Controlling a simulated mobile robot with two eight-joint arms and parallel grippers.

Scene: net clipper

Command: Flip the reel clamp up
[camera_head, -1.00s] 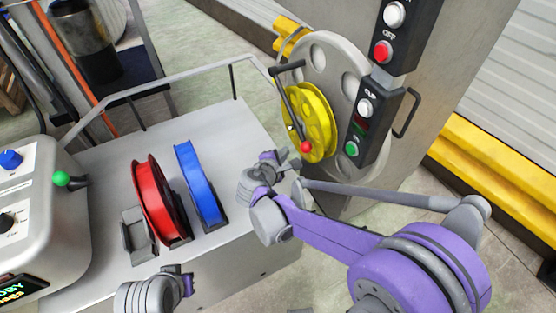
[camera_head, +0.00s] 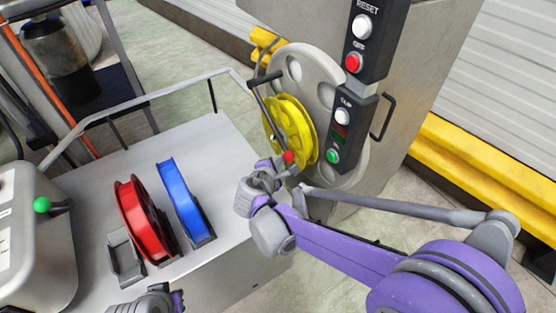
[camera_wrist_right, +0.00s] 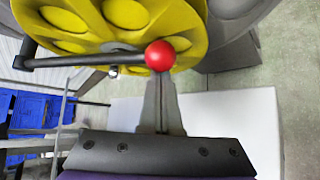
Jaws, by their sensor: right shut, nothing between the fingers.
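The reel clamp (camera_head: 265,112) is a dark bar lying across the front of the yellow reel (camera_head: 293,125), with a red ball (camera_head: 289,157) at its lower end. My right gripper (camera_head: 280,166) is just below the ball. In the right wrist view, the clamp bar (camera_wrist_right: 85,61) runs left from the red ball (camera_wrist_right: 160,55). The shut fingers of my right gripper (camera_wrist_right: 161,88) point at the ball, with their tips right at its underside. I cannot tell whether they touch. My left gripper (camera_head: 176,301) shows only partly at the bottom edge.
The yellow reel sits on a grey disc (camera_head: 325,85) beside a button panel (camera_head: 343,125) with a side handle. A red reel (camera_head: 140,220) and a blue reel (camera_head: 180,195) stand in holders on the grey table (camera_head: 100,180). A rail (camera_head: 150,90) runs along its back.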

